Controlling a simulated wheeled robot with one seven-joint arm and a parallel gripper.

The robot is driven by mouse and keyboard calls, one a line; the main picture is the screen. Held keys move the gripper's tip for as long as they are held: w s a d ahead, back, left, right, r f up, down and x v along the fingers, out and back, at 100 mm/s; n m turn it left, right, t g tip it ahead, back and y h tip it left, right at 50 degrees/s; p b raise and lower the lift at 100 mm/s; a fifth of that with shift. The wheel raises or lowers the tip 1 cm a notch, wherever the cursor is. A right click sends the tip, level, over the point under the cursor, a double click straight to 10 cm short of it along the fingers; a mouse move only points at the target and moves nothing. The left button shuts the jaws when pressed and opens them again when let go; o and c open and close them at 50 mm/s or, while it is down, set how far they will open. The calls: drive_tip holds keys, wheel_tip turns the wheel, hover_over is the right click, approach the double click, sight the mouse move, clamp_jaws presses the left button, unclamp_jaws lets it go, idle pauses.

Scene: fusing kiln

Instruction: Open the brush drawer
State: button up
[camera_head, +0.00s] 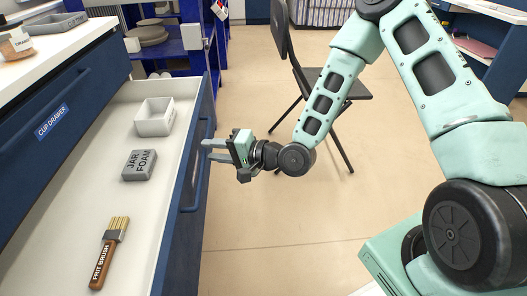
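An open drawer (68,232) with a blue front is pulled out from the cabinet on the left, and its pale interior is in plain view. Inside lie a frit brush (108,252) with a wooden handle, a grey block labelled "JAR FOAM" (139,165) and a pale open box (155,117). The drawer's blue bar handle (190,180) is on the outer face. My gripper (207,150) is at that front, its two fingers apart and pointing left. I see nothing between them. Whether the fingertips touch the drawer front cannot be told. No label shows on this drawer.
Above the open drawer is a shut drawer labelled "CUP DRAWER" (52,122). A black folding chair (335,88) stands behind my arm. A blue shelf rack (165,48) with round plates stands at the back left. The floor (275,235) right of the drawer is clear.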

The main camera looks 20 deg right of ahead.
drive_tip(key=p+v, duration=0.8)
drive_tip(key=v, duration=0.7)
drive_tip(key=shift+s+d+r+p, duration=0.2)
drive_tip(key=shift+s+d+p, duration=0.05)
drive_tip(key=shift+p, duration=0.15)
